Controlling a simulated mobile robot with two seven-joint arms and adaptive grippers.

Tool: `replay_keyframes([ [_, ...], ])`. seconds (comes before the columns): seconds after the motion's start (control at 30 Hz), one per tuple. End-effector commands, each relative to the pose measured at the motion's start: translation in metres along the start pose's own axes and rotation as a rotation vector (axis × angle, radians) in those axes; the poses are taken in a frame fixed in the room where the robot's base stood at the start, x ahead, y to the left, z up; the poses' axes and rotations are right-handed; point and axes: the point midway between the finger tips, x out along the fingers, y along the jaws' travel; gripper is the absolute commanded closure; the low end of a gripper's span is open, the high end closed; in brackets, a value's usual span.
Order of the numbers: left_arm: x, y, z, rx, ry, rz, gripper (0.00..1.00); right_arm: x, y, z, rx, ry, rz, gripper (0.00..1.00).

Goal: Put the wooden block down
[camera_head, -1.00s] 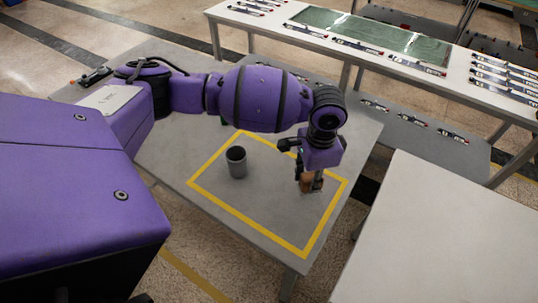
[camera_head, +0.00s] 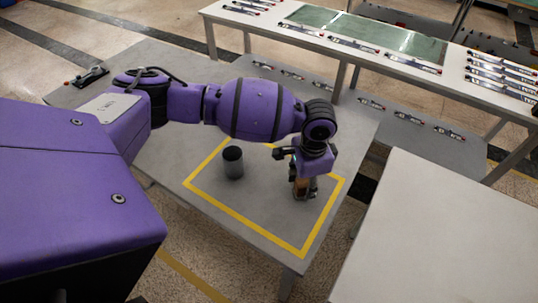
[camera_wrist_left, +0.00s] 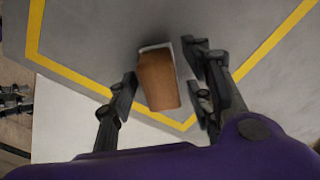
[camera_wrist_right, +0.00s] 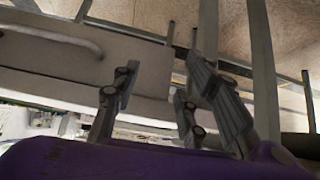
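The wooden block (camera_head: 299,187) is brown and stands between the fingers of my left gripper (camera_head: 303,190), at the table top inside the yellow outline. In the left wrist view the block (camera_wrist_left: 159,82) lies between the spread fingers of my left gripper (camera_wrist_left: 163,85). A gap shows on its right side, and its left side is close to the left finger. The fingers partly hide the block in the head view. My right gripper (camera_wrist_right: 155,95) is open and empty in its own wrist view, and it does not show in the head view.
A dark grey cup (camera_head: 233,163) stands inside the yellow tape outline (camera_head: 222,215), left of my left gripper. The grey table (camera_head: 165,165) is mostly clear. A white table (camera_head: 450,240) stands at the right, and a long bench (camera_head: 275,30) with parts lies behind.

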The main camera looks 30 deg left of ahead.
Motion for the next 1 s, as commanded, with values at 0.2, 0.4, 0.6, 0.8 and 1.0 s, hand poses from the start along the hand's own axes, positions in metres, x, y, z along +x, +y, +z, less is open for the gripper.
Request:
replay_keyframes([
  [0.2, -0.005, -0.001, -0.002, 0.001, 0.003, -0.003, 0.54, 0.0, -0.003, 0.001, 0.006, -0.001, -0.002, 0.6],
  [0.4, -0.035, -0.002, -0.003, 0.001, 0.007, -0.006, 0.54, 0.0, -0.006, -0.006, 0.016, 0.007, -0.003, 0.6],
  [0.6, -0.081, -0.002, -0.003, 0.0, 0.007, -0.006, 0.54, -0.002, -0.007, -0.01, 0.018, 0.012, -0.006, 0.6],
  [0.8, -0.113, -0.001, -0.002, 0.001, 0.005, -0.004, 0.54, -0.003, -0.007, -0.008, 0.013, 0.006, -0.008, 0.6],
  [1.0, -0.125, -0.001, -0.002, 0.001, 0.003, -0.003, 0.54, -0.004, -0.004, -0.004, 0.003, -0.001, -0.008, 0.6],
])
